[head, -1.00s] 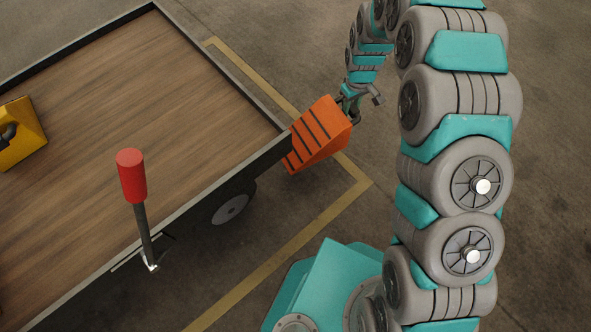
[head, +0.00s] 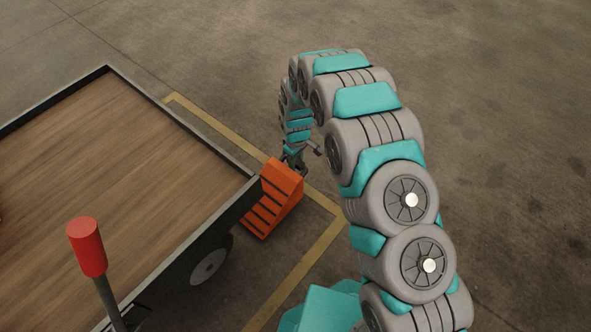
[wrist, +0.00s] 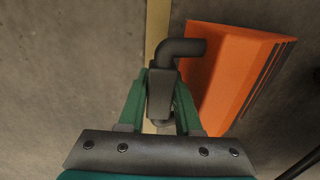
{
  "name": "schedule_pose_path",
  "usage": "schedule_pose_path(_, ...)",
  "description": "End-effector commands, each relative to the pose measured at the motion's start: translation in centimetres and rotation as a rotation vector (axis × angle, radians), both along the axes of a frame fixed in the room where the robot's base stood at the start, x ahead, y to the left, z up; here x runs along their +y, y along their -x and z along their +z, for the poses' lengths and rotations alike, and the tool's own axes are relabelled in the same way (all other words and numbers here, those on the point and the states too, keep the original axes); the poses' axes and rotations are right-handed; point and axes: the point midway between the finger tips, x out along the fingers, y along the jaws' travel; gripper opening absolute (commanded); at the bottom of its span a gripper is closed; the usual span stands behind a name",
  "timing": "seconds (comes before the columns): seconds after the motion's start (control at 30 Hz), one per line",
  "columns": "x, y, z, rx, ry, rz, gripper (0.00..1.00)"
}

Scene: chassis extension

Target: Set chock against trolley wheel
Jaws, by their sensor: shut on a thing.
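The orange chock (head: 283,183), a wedge with dark ribs, is just off the trolley's near right corner in the head view. Its ribbed slope faces the trolley wheel (head: 209,267), with a visible gap of floor between them. The wheel is dark with a pale hub, partly hidden under the trolley deck (head: 130,165). My gripper (head: 294,158) is behind the chock. In the wrist view, the green fingers of my gripper (wrist: 160,97) are shut on the chock's dark bent handle (wrist: 182,50). The orange body (wrist: 225,70) is right of them. I cannot tell whether the chock touches the floor.
A lever with a red grip (head: 87,248) stands at the trolley's near side. A yellow floor line (head: 305,262) runs around the trolley's corner. The concrete floor (head: 480,110) to the right is clear.

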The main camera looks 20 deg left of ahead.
Motion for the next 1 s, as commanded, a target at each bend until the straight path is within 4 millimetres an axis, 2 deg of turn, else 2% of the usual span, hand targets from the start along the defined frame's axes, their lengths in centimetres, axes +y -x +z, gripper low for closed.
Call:
schedule_pose_path(0.2,-0.1,0.1,-2.6,0.003,0.002,-0.001,0.0)
schedule_pose_path(0.57,0.0,0.1,-2.8,0.002,0.001,0.0,0.0)
schedule_pose_path(0.6,-0.1,0.0,-2.8,0.002,0.001,0.0,0.37)
schedule_pose_path(0.83,-0.1,0.1,-2.8,0.002,0.001,0.0,0.62)
schedule_pose_path(1.0,-0.1,0.1,-2.8,0.002,0.002,0.0,0.62)
